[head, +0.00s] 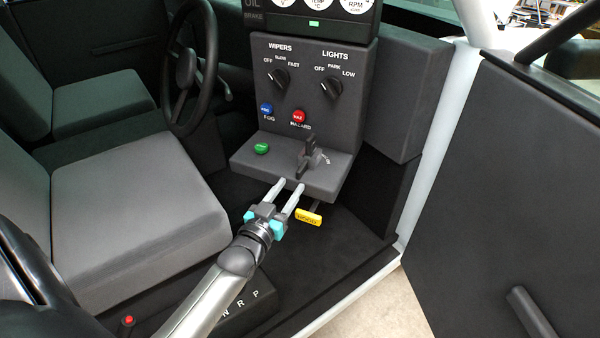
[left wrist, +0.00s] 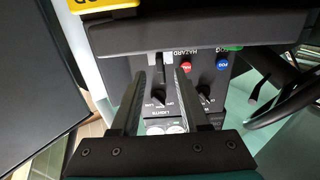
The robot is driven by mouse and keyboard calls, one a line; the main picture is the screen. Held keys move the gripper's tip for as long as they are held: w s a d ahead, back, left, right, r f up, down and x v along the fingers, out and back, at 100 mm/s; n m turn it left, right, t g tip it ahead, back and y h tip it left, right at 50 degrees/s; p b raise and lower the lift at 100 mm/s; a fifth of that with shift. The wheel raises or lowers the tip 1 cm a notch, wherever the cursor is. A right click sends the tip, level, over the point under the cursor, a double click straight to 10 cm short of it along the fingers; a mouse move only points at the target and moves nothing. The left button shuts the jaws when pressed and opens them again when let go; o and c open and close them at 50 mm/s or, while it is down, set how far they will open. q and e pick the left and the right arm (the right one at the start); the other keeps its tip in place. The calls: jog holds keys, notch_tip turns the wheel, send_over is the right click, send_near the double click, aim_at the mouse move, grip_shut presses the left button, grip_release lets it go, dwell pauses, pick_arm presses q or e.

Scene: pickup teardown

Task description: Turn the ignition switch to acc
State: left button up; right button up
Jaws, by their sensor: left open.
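The ignition switch (head: 311,150) is a dark grey knob standing on the ledge (head: 247,164) at the bottom of the dash panel in the head view. Its small label at the right is too small to read. My left gripper (head: 290,184) is open, with its two pale fingers apart and pointing at the ledge's front edge. The fingertips appear just in front of and below the knob, and nothing shows between them. In the left wrist view the open fingers (left wrist: 168,62) frame the upside-down panel, and I cannot make out the switch. My right gripper is not in view.
A green button (head: 262,149) sits left of the switch on the ledge. Blue fog (head: 265,109) and red hazard (head: 298,116) buttons and the wipers (head: 278,77) and lights (head: 332,86) knobs are above. A yellow hood lever (head: 308,216) hangs below. The seat (head: 130,210) is left, the open door (head: 510,190) right.

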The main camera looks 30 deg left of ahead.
aim_at(297, 176)
pick_arm(q)
jog(key=shift+w+a+b, duration=0.15)
jog(key=shift+w+a, duration=0.1)
jog(key=shift+w, duration=1.5)
jog(key=shift+w+a+b, duration=0.15)
jog(key=shift+w+a, duration=0.05)
jog(key=shift+w, duration=1.5)
grip_shut()
